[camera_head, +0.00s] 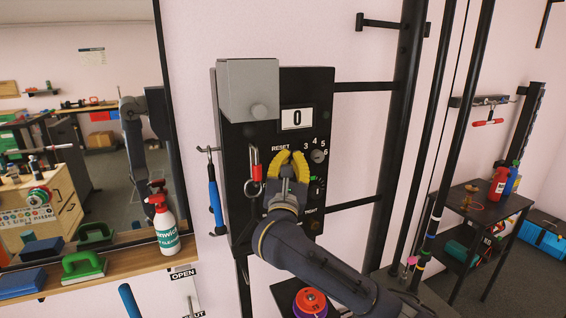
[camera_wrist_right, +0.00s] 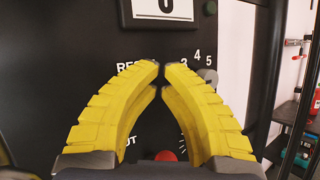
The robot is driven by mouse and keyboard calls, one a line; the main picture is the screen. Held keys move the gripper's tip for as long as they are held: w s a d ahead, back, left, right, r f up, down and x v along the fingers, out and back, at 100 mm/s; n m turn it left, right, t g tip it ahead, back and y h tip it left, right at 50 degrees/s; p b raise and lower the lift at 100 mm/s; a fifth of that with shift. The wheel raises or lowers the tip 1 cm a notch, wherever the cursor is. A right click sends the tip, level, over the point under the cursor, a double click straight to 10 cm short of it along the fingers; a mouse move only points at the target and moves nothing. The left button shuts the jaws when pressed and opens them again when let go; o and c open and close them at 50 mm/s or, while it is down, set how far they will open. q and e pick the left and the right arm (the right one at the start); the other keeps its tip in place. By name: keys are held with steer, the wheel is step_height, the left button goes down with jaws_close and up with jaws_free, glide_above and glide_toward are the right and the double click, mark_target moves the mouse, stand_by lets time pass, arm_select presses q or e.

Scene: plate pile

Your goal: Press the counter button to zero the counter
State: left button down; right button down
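The counter's lower part also shows at the top of the wrist view (camera_wrist_right: 166,8). A RESET label (camera_head: 280,148) sits below the counter, partly covered in the wrist view. My right gripper (camera_head: 290,156) is in front of the panel just below that label. Its yellow fingers are curved together with tips nearly touching (camera_wrist_right: 161,66), and they hold nothing. The button by the label is hidden behind the fingers; I cannot tell whether they touch it. My left gripper is not in view.
A grey box (camera_head: 249,90) juts from the panel's upper left. A spray bottle (camera_head: 163,218) stands on the shelf before the mirror.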

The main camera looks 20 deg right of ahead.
stand_by(0.6)
steer(key=shift+s, duration=0.4)
steer(key=shift+s+d, duration=0.15)
steer(key=shift+s, duration=0.8)
steer(key=shift+s+d, duration=0.2)
steer(key=shift+s, duration=0.75)
steer(key=shift+s+d, duration=0.15)
steer(key=shift+s, duration=0.8)
steer(key=shift+w+a, duration=0.2)
steer(key=shift+w, duration=1.3)
steer(key=shift+w+a, duration=0.2)
steer(key=shift+w, duration=1.25)
